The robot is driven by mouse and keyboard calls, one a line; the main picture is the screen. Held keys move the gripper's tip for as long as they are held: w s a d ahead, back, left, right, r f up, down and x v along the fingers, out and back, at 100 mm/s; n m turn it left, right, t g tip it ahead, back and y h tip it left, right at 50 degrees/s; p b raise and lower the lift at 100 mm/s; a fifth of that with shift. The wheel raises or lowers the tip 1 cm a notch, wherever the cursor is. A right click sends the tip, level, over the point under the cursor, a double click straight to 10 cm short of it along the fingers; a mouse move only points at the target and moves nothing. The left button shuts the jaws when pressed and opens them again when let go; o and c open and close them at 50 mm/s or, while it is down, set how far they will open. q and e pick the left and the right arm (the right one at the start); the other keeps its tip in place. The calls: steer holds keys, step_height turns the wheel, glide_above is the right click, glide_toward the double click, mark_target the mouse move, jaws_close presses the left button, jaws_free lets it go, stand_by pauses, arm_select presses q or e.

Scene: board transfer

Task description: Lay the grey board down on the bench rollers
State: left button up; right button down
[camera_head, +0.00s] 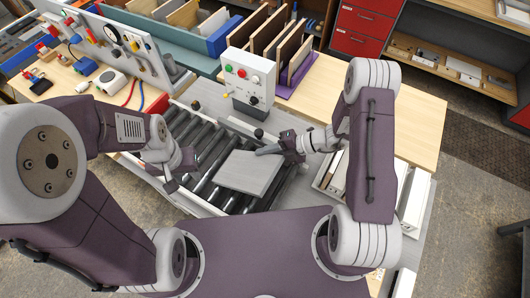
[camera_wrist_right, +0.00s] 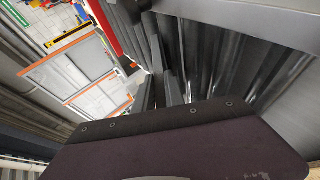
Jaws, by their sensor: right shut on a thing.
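The grey board (camera_head: 248,173) is a flat square plate over the right part of the bench rollers (camera_head: 205,150). I cannot tell whether it touches the rollers or hangs just above them. My right gripper (camera_head: 270,150) is shut on the board's far right edge. My left gripper (camera_head: 180,174) is left of the board, over the left part of the rollers; its fingers look apart, with nothing between them. In the right wrist view, dark rollers (camera_wrist_right: 205,55) show beyond the dark gripper body, which hides the lower part.
A control box (camera_head: 248,76) with coloured buttons stands behind the rollers. Upright boards stand in a rack (camera_head: 285,45) at the back. A panel with gauges (camera_head: 115,45) is at back left. A wooden worktop (camera_head: 415,115) lies right, partly behind my right arm.

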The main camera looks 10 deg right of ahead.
steer(key=c, duration=1.3)
jaws_free()
steer(key=h+p, duration=0.2)
steer(key=p, duration=0.1)
steer(key=h+p, duration=0.2)
steer(key=g+h+p, duration=0.1)
steer(key=p, duration=0.2)
steer(key=shift+s+d+r+h+p, duration=0.1)
steer(key=shift+d+r+h+p, duration=0.2)
steer(key=shift+r+h+p, duration=0.1)
